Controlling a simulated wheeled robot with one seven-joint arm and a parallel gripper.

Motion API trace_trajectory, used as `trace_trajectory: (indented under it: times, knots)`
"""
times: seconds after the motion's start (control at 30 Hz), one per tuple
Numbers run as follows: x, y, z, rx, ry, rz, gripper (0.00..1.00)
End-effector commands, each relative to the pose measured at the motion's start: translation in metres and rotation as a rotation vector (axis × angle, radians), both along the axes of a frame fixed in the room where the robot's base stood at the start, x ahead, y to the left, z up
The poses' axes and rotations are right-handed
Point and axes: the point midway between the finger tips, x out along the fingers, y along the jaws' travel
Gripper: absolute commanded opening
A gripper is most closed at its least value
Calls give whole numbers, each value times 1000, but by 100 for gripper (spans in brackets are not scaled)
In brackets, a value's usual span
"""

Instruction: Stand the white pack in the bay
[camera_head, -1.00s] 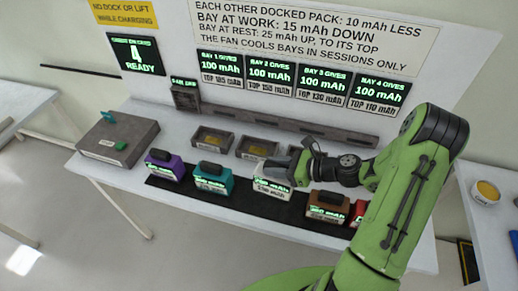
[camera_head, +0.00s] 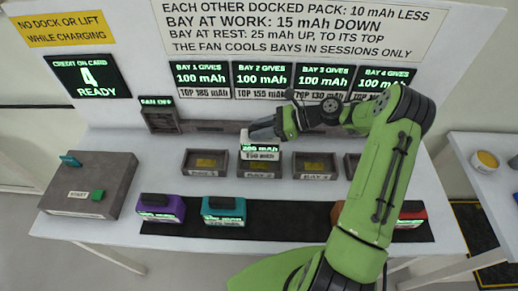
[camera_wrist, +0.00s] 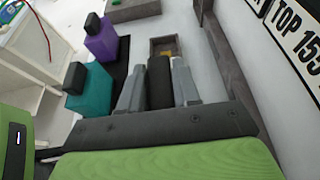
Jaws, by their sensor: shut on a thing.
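The white pack (camera_head: 245,150) is upright in the head view, its green-lit label facing the camera. My gripper (camera_head: 262,131) is shut on its black handle (camera_wrist: 160,82), which shows between the two grey fingers in the wrist view. The pack is above or at the back of the second bay (camera_head: 258,175) from the left. Part of that bay's floor shows below the pack, and I cannot tell whether they touch.
Empty bays stand on both sides, the first (camera_head: 205,173) at left and the third (camera_head: 315,176) at right. Purple (camera_head: 160,209) and teal (camera_head: 223,213) packs sit on the black mat (camera_head: 285,235). A grey box (camera_head: 90,180) with a green button is at left. My arm hides packs at right.

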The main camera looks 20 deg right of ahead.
Motion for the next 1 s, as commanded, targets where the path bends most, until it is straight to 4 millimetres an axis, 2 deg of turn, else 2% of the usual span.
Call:
trace_trajectory:
  times: [0.03,0.17,0.33,0.67,0.7,0.87,1.0]
  knots:
    - [0,1,-10,2,-3,2,0]
    - [1,1,-25,1,-5,2,0]
    - [0,1,-53,3,-5,2,0]
    - [1,1,-57,1,-6,1,0]
    - [0,0,-58,0,-3,0,35]
    - [0,0,-58,0,-4,1,57]
    - [0,0,-57,0,-4,1,57]
